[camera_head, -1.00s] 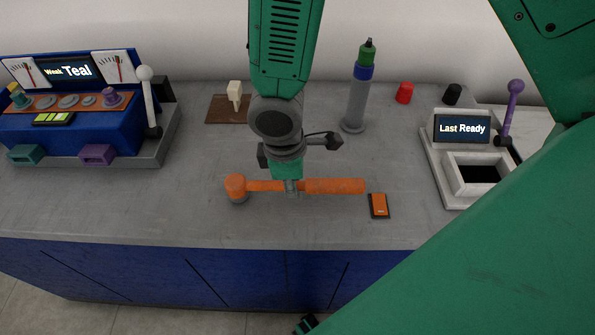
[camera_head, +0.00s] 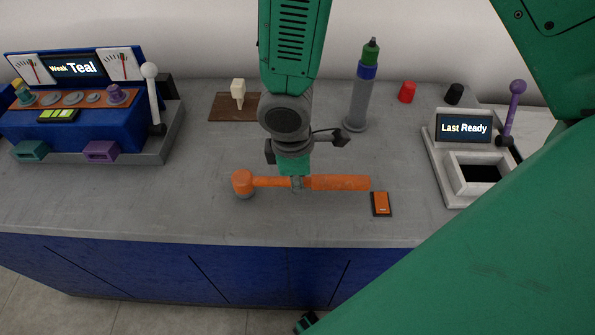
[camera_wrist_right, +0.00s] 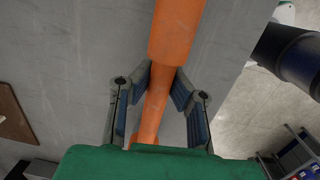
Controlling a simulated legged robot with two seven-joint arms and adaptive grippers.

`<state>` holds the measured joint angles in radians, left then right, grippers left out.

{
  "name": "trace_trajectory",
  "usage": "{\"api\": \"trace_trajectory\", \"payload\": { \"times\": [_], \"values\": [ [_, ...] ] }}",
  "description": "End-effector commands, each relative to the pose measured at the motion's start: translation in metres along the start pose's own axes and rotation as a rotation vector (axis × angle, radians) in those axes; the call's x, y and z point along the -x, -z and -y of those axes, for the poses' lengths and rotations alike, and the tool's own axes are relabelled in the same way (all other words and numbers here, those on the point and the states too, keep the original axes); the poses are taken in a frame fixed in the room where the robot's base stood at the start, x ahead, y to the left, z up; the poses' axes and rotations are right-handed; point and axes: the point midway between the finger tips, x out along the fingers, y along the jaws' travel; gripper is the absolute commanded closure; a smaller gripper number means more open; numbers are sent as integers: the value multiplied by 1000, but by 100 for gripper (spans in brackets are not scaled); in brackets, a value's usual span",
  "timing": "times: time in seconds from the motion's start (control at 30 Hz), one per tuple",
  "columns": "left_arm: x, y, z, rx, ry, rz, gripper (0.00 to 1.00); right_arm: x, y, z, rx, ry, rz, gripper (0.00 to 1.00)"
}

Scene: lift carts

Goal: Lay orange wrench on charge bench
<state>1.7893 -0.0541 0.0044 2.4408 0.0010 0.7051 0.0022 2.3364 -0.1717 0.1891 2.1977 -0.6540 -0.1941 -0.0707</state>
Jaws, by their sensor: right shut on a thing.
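The orange wrench (camera_head: 342,183) lies level, crosswise over the front part of the grey charge bench (camera_head: 120,200). Its round head is at the left and its thick handle at the right. My right gripper (camera_head: 298,184) points down and is shut on the thin middle of the shaft. In the right wrist view the jaws (camera_wrist_right: 158,100) stand either side of the wrench (camera_wrist_right: 176,30), with grey bench surface behind it. The wrench is close to the bench top; I cannot tell whether it touches. My left gripper is not in view.
A small orange box (camera_head: 381,204) lies just right of the handle. A Teal panel (camera_head: 90,130) stands at left, a Last Ready console (camera_head: 435,165) at right. Behind are a bottle-like cylinder (camera_head: 357,105), a brown board (camera_head: 225,107) and red (camera_head: 407,92) and black (camera_head: 454,94) caps.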

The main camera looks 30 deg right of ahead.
Motion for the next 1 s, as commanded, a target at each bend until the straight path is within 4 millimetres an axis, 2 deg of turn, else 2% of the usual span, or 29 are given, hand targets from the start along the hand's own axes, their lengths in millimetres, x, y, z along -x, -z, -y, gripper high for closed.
{"api": "trace_trajectory", "payload": {
  "times": [0.97, 1.0],
  "values": [
    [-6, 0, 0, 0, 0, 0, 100, -13, 0, 0, -2, 1, -1, 100],
    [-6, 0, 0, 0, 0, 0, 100, -13, 0, 0, -2, 1, -1, 79]
  ]
}}
